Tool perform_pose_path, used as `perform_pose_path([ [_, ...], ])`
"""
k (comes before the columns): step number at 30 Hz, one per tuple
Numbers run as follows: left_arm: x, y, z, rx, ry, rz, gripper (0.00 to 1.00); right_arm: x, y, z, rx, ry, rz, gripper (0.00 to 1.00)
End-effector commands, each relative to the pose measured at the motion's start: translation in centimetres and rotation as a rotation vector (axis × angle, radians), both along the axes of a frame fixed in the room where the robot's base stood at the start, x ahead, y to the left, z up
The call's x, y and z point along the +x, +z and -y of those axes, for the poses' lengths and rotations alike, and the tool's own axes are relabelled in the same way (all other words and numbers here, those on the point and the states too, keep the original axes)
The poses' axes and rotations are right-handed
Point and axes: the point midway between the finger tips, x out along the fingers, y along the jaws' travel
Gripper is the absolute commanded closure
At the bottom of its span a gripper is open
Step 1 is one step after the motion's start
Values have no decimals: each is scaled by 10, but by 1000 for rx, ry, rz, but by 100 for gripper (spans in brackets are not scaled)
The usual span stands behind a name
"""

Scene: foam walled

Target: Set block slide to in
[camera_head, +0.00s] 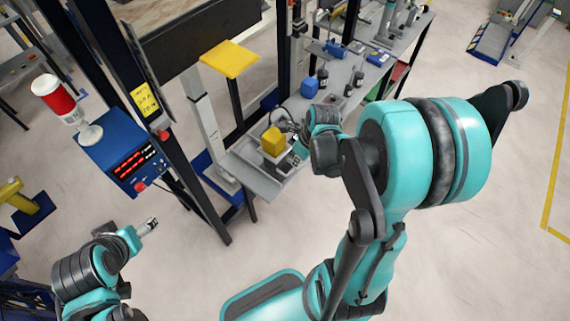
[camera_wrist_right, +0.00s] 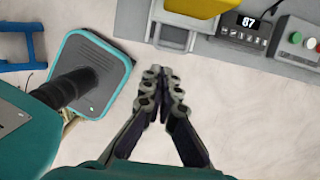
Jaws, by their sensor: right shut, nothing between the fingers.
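A yellow block (camera_head: 272,141) sits on a grey slide at the near end of the grey bench. In the right wrist view, its yellow edge (camera_wrist_right: 200,6) shows at the top, and a grey slide part (camera_wrist_right: 172,32) juts from the bench edge towards the fingers. My right gripper (camera_head: 291,128) is beside the block in the head view, partly hidden by my arm. In the wrist view the right gripper (camera_wrist_right: 163,76) is shut and empty, with a gap to the slide part. My left gripper (camera_head: 150,223) is over the floor, away from the bench; its jaw state is unclear.
The bench (camera_head: 262,181) carries a blue box (camera_head: 309,87) and several dark items. A digital display (camera_wrist_right: 249,22) and a green button (camera_wrist_right: 295,38) are right of the slide. A blue control box (camera_head: 122,150) with a red lamp stands left.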

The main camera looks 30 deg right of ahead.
Motion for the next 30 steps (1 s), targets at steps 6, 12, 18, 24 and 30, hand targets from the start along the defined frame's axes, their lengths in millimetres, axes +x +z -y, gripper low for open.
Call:
perform_pose_path([
  [6,0,-20,0,0,0,0,29,10,-46,-4,-2,3,1,100],
  [12,0,-36,0,0,0,0,29,20,-87,-8,-2,5,1,100],
  [18,0,-36,0,0,0,0,29,45,-86,-19,-2,6,1,100],
  [24,0,-37,0,0,0,0,29,56,-85,-23,-3,4,2,100],
  [30,0,-37,0,0,0,0,29,57,-85,-24,-2,3,2,100],
])
